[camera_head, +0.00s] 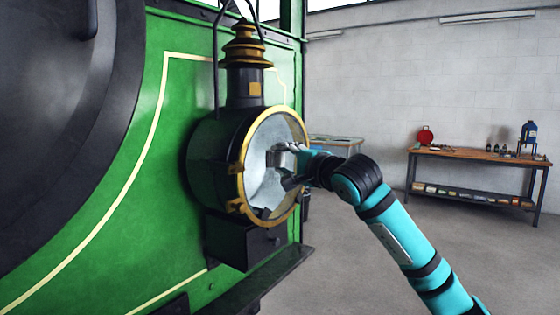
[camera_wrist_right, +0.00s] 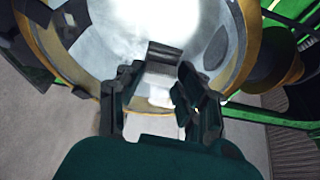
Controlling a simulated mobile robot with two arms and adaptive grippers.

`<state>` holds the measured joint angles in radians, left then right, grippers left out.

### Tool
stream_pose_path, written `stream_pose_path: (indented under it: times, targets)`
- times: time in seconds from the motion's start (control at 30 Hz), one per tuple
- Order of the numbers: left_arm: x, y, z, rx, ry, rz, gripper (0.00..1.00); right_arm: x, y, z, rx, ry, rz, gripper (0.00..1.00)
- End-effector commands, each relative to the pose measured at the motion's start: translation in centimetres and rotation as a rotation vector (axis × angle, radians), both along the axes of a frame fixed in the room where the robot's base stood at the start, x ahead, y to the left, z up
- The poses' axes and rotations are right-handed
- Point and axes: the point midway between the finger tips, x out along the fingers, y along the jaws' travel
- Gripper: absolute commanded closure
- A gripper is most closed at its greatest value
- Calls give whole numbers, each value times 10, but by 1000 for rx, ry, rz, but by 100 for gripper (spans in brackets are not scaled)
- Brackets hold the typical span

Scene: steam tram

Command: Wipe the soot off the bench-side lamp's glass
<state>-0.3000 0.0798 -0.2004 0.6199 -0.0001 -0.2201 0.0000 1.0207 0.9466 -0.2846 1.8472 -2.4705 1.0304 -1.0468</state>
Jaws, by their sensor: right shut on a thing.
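The lamp (camera_head: 212,150) is a round black housing with a brass chimney and brass rim on the green tram front. Its round glass (camera_head: 262,138) faces right and looks pale and cloudy; it also fills the top of the wrist view (camera_wrist_right: 108,42), with grey smudges and a bright glare. My right gripper (camera_head: 284,164) is at the middle of the glass, its fingers close against or just before it; I cannot tell if it touches. In the wrist view its fingers (camera_wrist_right: 172,82) are shut on a pale thing (camera_wrist_right: 158,92), perhaps a cloth, mostly hidden. My left gripper is out of view.
A smaller table (camera_head: 342,140) is behind the lamp. A black ledge (camera_head: 262,285) juts out below the lamp. The floor on the right is clear.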

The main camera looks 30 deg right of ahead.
Motion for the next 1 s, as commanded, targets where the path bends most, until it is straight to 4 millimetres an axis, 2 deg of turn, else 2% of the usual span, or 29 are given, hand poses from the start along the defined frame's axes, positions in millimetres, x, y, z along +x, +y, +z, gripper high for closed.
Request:
stream_pose_path:
  times: [0.1,0.43,0.8,1.0]
  targets:
    - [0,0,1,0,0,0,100,5,-10,0,1,3,-2,90]
    - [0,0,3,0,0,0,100,10,-23,0,1,2,-1,90]
    - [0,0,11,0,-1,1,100,22,-52,0,0,3,-2,90]
    - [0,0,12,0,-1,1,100,24,-56,0,1,2,0,90]
